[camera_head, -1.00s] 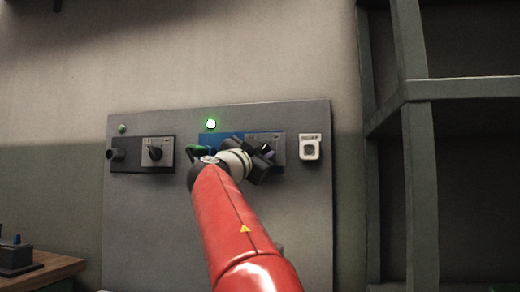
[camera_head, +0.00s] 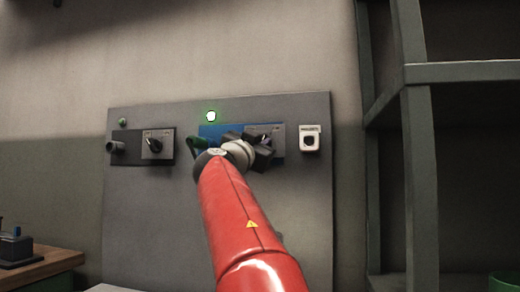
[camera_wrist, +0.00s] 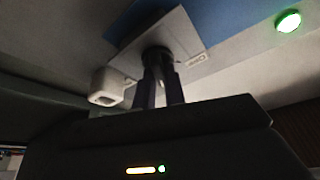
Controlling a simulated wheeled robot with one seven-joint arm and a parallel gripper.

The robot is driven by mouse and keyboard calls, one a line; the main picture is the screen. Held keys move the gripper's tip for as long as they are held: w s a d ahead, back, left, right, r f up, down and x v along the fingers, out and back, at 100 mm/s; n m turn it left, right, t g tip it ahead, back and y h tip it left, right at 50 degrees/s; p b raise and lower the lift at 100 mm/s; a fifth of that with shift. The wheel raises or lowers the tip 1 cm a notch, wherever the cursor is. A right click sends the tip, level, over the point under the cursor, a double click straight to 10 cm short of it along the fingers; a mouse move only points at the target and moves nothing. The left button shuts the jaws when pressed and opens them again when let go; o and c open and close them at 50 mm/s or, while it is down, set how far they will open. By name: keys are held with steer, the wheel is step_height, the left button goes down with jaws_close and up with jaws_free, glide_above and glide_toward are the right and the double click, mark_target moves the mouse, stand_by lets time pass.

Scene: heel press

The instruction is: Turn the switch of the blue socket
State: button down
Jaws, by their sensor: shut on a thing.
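The blue socket (camera_head: 209,131) is mounted on the grey wall panel, with a light grey switch plate (camera_head: 279,139) at its right end. My gripper (camera_head: 263,143) is at this plate. In the wrist view, the fingers of my gripper (camera_wrist: 160,84) are shut on the dark switch knob (camera_wrist: 157,54), which stands out from the grey plate (camera_wrist: 193,42). The fingers cover much of the knob, so its exact angle is hard to tell. A green lamp (camera_head: 211,117) is lit above the blue socket; it also shows in the wrist view (camera_wrist: 288,22).
A white box (camera_head: 310,138) is at the right. A metal shelf (camera_head: 415,75) stands further right, and a wooden table (camera_head: 55,262) at lower left.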

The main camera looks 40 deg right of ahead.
steer(key=shift+r+n+t+y+p, duration=0.1)
steer(key=shift+n+t+y+p, duration=0.65)
steer(key=shift+n, duration=2.1)
steer(key=shift+f+n+t+y, duration=0.1)
steer(key=shift+n+t+y, duration=1.2)
steer(key=shift+n, duration=1.6)
steer(key=shift+r+n+t+y+p, duration=0.1)
steer(key=shift+n+t+y+p, duration=0.6)
steer(key=shift+n, duration=2.15)
steer(key=shift+n+t+y, duration=0.25)
steer(key=shift+n+y, duration=0.05)
steer(key=shift+y, duration=0.05)
steer(key=c, duration=1.5)
jaws_free()
steer(key=shift+o, duration=0.2)
